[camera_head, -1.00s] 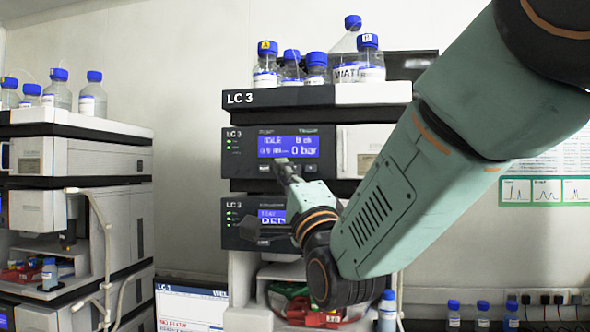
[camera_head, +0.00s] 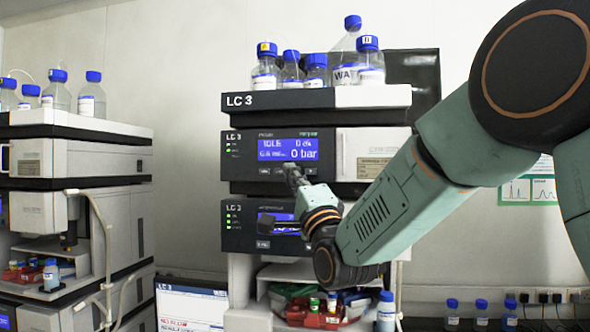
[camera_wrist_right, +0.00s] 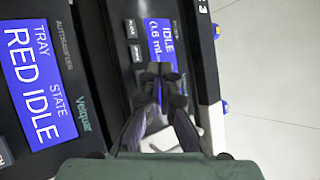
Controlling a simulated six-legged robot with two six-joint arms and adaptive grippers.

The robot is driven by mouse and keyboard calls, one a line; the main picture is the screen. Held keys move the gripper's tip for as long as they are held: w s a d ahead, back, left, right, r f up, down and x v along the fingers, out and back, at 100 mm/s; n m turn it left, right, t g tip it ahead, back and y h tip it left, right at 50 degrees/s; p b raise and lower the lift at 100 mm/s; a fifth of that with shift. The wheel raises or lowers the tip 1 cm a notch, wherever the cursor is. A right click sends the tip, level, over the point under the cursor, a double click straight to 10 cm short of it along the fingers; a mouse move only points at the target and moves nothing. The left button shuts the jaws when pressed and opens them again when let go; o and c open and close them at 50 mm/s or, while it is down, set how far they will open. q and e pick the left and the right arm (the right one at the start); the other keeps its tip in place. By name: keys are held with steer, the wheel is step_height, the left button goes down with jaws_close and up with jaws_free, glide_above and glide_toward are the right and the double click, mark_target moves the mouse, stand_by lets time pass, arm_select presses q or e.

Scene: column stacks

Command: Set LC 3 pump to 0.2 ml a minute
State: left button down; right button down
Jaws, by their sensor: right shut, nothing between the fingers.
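The LC 3 pump module (camera_head: 234,153) is the upper dark-fronted unit in the middle stack. The display also shows sideways in the right wrist view (camera_wrist_right: 162,45). Small dark buttons (camera_wrist_right: 131,28) lie in a row under it. My right gripper (camera_head: 291,172) is shut and empty, its tips at the button row and hiding part of it. In the wrist view its tips (camera_wrist_right: 160,74) overlap the display's lower edge; I cannot tell whether they touch. My left gripper is out of view.
The autosampler below has a blue display (camera_wrist_right: 38,80) reading TRAY RED, STATE IDLE. Blue-capped bottles (camera_head: 315,70) stand on top of the stack. A second stack (camera_head: 75,190) is at the left, and a monitor (camera_head: 190,305) is at lower left.

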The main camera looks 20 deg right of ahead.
steer(key=shift+w+d+f, duration=0.1)
steer(key=shift+w+d, duration=0.3)
steer(key=shift+w, duration=0.2)
steer(key=shift+w+d, duration=0.5)
steer(key=shift+w, duration=0.15)
stand_by(2.2)
steer(key=shift+s+a, duration=0.1)
steer(key=shift+s, duration=0.05)
steer(key=shift+s+a+b, duration=0.45)
steer(key=shift+s+b, duration=0.1)
steer(key=shift+s, duration=0.05)
steer(key=shift+s, duration=0.1)
steer(key=shift+s+a+b, duration=0.45)
steer(key=shift+s+a, duration=0.25)
steer(key=shift+s, duration=0.3)
steer(key=shift+s+a+b, duration=0.4)
steer(key=shift+s+a, duration=0.25)
steer(key=shift+s, duration=0.3)
stand_by(0.6)
